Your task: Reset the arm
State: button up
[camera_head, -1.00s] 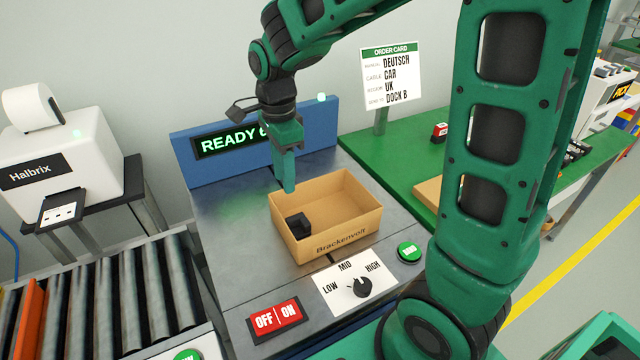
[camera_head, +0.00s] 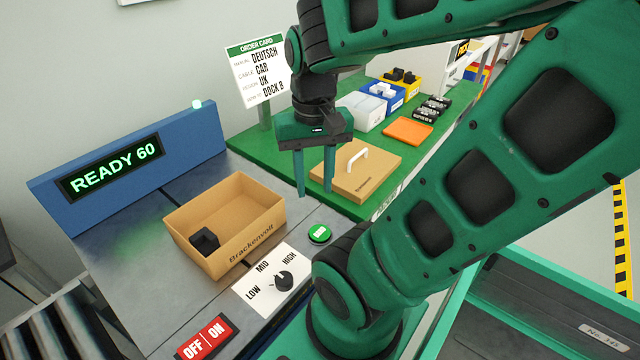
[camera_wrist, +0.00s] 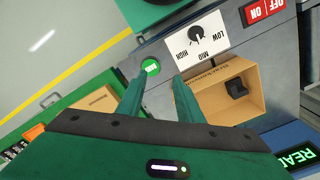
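My gripper (camera_head: 314,190) hangs pointing down above the green bench edge, right of the open cardboard box. Its two fingers are apart with nothing between them. In the wrist view my gripper (camera_wrist: 158,88) also shows empty, with the fingers spread. The open cardboard box (camera_head: 245,237), marked Brackenvolt, stands on the grey metal table (camera_head: 130,262) with a black block (camera_head: 204,240) inside it. My gripper is clear of the box.
A panel reading READY 60 (camera_head: 110,170) stands behind the table. A green button (camera_head: 319,233), a dial (camera_head: 283,280) and an OFF/ON switch (camera_head: 207,338) line its front. A cardboard lid with a white handle (camera_head: 355,175), an orange tray (camera_head: 408,131) and several bins occupy the green bench (camera_head: 290,150).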

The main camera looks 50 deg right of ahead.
jog(key=shift+s+d+f+n, duration=0.15)
jog(key=shift+s+n, duration=0.1)
jog(key=shift+s, duration=0.35)
jog(key=shift+s+d+f+n, duration=0.1)
jog(key=shift+s+n, duration=0.15)
jog(key=shift+s, duration=0.3)
jog(key=shift+w+f, duration=0.2)
jog(key=shift+w, duration=0.45)
